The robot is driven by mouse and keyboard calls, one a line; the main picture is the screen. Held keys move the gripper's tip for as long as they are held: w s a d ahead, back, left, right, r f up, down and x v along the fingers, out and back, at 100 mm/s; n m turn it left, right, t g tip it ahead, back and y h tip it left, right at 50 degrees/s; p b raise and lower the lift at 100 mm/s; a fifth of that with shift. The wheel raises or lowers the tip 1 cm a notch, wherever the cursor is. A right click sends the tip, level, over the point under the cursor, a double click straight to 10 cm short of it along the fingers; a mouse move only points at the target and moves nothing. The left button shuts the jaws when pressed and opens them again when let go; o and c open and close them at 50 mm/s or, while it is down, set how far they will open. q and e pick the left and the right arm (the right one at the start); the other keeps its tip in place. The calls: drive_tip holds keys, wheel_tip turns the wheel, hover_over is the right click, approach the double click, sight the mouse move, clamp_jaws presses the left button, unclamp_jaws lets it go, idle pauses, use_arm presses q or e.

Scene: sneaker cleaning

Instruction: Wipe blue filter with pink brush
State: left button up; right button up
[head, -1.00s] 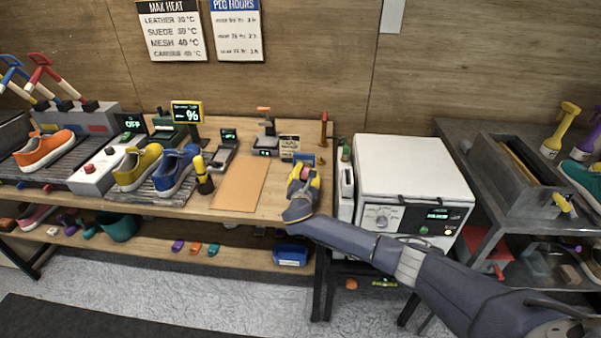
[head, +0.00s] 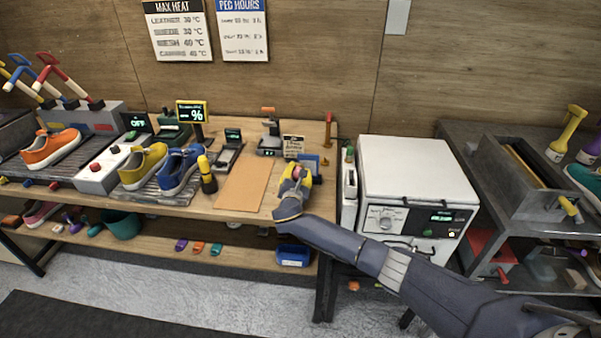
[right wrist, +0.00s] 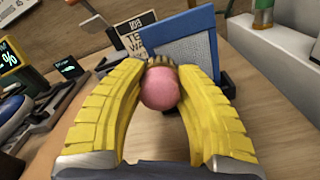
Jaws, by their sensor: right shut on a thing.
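My right gripper (head: 296,175) is at the right end of the wooden bench, with yellow fingers shut on the pink brush. The pink brush (right wrist: 161,88) shows in the right wrist view as a round pink knob with brown bristles behind it, between the fingertips (right wrist: 160,72). The blue filter (right wrist: 178,38) is a blue-framed panel with a grey mesh face, standing tilted in a dark holder just beyond the brush. It also shows in the head view (head: 313,160), behind my gripper. I cannot tell whether the bristles touch it. My left gripper is not in view.
A small sign (head: 293,146) stands behind the filter. A tan mat (head: 243,183) lies left of my right gripper, with a yellow-black bottle (head: 208,177) and sneakers farther left. A white oven (head: 417,180) stands right of the bench.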

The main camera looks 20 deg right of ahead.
drive_tip(key=shift+r, duration=0.15)
drive_tip(key=shift+v, duration=2.95)
drive_tip(key=shift+s+a+f, duration=0.1)
drive_tip(key=shift+a+f, duration=0.05)
drive_tip(key=shift+f, duration=0.1)
drive_tip(key=shift+v, duration=1.35)
drive_tip(key=shift+r, duration=0.1)
